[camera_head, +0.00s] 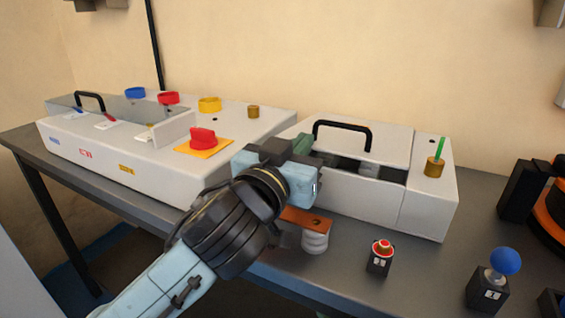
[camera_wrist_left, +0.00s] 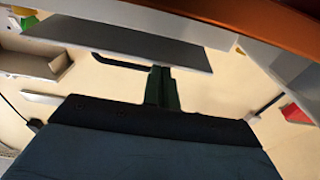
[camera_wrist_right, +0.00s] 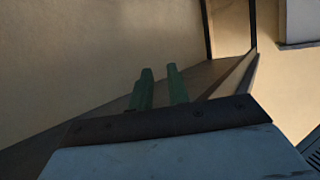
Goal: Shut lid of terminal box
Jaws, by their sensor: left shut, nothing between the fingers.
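The terminal box (camera_head: 345,190) is the pale grey box right of centre in the head view. Its lid (camera_head: 388,142), with a black arched handle (camera_head: 342,124), stands tilted up, and a dark opening with parts inside shows below its front edge. My left gripper (camera_head: 303,144) is shut and empty at the left end of the opening, by the lid. Its wrist hides part of the box's left side. The left wrist view shows its green fingers (camera_wrist_left: 161,88) together by a grey panel (camera_wrist_left: 120,38); contact is unclear. My right gripper (camera_wrist_right: 160,88) is open and empty, seen only in its wrist view.
A larger grey box with a red knob (camera_head: 202,138) and coloured rings stands left. An orange block (camera_head: 307,221), a red button (camera_head: 381,250) and a blue ball knob (camera_head: 505,261) are in front. A green stick (camera_head: 440,149) rises from the box's right end.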

